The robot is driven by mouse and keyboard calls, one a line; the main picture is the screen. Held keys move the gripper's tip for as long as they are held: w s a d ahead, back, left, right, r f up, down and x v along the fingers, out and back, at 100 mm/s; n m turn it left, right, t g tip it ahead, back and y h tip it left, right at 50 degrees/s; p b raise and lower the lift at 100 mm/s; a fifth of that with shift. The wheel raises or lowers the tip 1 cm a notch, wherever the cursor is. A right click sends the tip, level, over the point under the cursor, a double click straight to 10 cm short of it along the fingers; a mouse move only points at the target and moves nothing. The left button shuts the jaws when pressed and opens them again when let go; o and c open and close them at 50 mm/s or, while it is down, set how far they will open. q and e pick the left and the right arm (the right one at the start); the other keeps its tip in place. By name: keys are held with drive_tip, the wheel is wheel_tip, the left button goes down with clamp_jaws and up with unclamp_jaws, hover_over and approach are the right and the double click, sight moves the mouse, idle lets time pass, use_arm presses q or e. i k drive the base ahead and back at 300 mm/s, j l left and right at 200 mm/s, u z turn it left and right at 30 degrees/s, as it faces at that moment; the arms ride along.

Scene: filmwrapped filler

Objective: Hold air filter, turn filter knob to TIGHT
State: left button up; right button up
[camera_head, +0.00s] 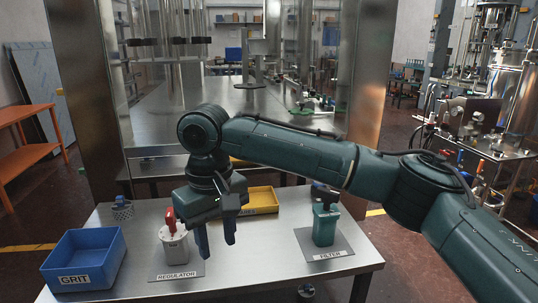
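The air filter (325,226) is a teal block with a dark top, standing upright on a grey plate labelled FILTER (330,256) at the right of the steel table. Its dark knob (326,196) is on top; its setting is too small to read. My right gripper (217,248) points down, with its two fingers apart and nothing visible between them. My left gripper is out of view.
A blue bin labelled GRIT (84,262) stands at the table's left end. A yellow tray (262,201) lies behind my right gripper, partly hidden by it. A small blue-topped mesh item (122,209) is at the back left. The tabletop between the regulator and filter plates is clear.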

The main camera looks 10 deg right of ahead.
sight(328, 196)
drive_tip(key=l+u, duration=0.25)
drive_tip(key=u, duration=0.15)
drive_tip(key=i+l+u, duration=0.1)
drive_tip(key=l+u, duration=0.15)
drive_tip(key=u, duration=0.15)
drive_tip(key=l+u, duration=0.25)
drive_tip(key=u, duration=0.15)
drive_tip(key=l+u, duration=0.3)
drive_tip(key=l, duration=0.2)
drive_tip(key=k+l+u, duration=0.3)
drive_tip(key=l, duration=0.2)
drive_tip(key=k+l+u, duration=0.1)
drive_tip(key=l, duration=0.25)
drive_tip(key=k+l+u, duration=0.15)
drive_tip(key=l, duration=0.2)
drive_tip(key=l+u, duration=0.1)
drive_tip(key=l, duration=0.25)
drive_tip(key=k+l, duration=0.15)
drive_tip(key=l, duration=0.15)
drive_tip(key=k+l, duration=0.2)
drive_tip(key=l, duration=0.15)
drive_tip(key=k+l, duration=0.15)
drive_tip(key=l, duration=0.55)
drive_tip(key=k+l, duration=0.1)
drive_tip(key=l, duration=0.3)
drive_tip(key=i, duration=0.2)
drive_tip(key=u, duration=0.05)
